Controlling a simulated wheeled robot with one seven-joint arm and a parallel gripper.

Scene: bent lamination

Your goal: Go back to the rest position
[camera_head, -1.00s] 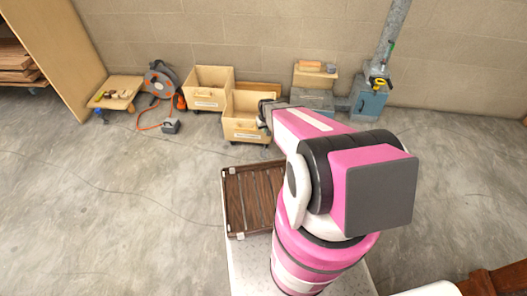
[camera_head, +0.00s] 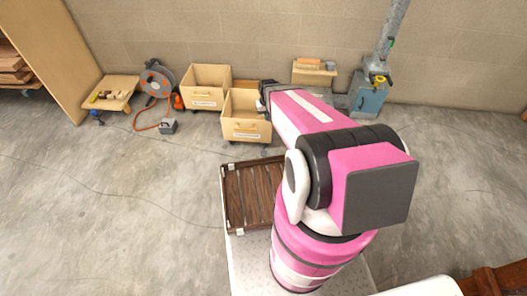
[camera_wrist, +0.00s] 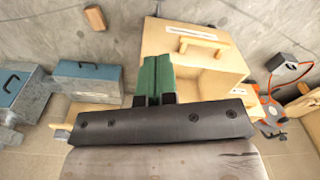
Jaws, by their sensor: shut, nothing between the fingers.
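My gripper shows in the wrist view as two green fingers (camera_wrist: 154,76) pressed together with nothing between them. It is in the air, and the front wooden box (camera_wrist: 205,55) appears just right of it in that view. In the head view my pink and white arm reaches away toward the wall. Only the dark wrist end (camera_head: 266,92) shows there, beside the front wooden box (camera_head: 245,118), and the fingers are hidden. I cannot tell the exact gap to the box.
A second wooden box (camera_head: 206,87), an orange cable reel (camera_head: 157,78) and a low wooden platform (camera_head: 112,93) stand left along the wall. A blue-grey machine (camera_head: 368,97) with a duct stands right. A dark slatted rack (camera_head: 250,195) lies before me.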

